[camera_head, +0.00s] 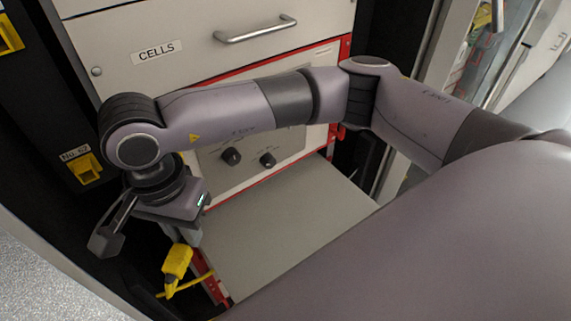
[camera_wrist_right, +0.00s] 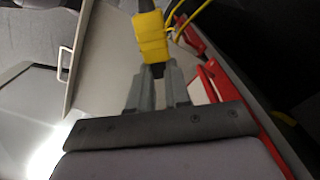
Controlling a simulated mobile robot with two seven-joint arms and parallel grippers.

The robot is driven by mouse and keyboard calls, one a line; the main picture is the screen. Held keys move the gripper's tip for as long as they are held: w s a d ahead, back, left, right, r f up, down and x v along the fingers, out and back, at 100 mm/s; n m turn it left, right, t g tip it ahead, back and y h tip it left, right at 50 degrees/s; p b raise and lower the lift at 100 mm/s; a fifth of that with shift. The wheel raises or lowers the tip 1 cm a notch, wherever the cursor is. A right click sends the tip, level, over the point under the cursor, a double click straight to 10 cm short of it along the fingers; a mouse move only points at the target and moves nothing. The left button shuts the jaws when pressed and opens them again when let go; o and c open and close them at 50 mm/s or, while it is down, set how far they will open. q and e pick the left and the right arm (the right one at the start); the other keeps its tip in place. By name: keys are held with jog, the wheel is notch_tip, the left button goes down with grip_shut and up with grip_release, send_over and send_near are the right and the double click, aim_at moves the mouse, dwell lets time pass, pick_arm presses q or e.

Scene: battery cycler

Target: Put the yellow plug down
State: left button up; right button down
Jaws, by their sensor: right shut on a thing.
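The yellow plug (camera_head: 177,262) is held in my right gripper (camera_head: 182,238), at the lower left of the head view. In the right wrist view the plug (camera_wrist_right: 152,38) sits at the fingertips of my right gripper (camera_wrist_right: 157,80), which is shut on it. A yellow cable (camera_wrist_right: 188,22) runs from beside the plug toward the top right. The plug is near the left edge of a flat grey shelf (camera_head: 285,225). I cannot tell its exact height. My left gripper does not show in either view.
A panel with two black knobs (camera_head: 231,156) stands behind the shelf, below a drawer labelled CELLS (camera_head: 190,50) with a metal handle. A red-edged frame (camera_wrist_right: 222,85) is close to the right of the gripper. Yellow sockets (camera_head: 85,169) are on the dark left column. The shelf's middle is bare.

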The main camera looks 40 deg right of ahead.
jog(key=s+d+f+m+b, duration=0.4)
jog(key=s+d+f+b, duration=0.1)
jog(key=s+d+f, duration=0.7)
jog(key=p, duration=0.2)
send_over(243, 235)
notch_tip(243, 235, down, 2)
jog(key=shift+s+f, duration=0.1)
jog(key=shift+s, duration=0.05)
notch_tip(243, 235, down, 4)
jog(key=shift+r, duration=0.1)
jog(key=shift+w+f, duration=0.2)
jog(key=shift+f, duration=0.1)
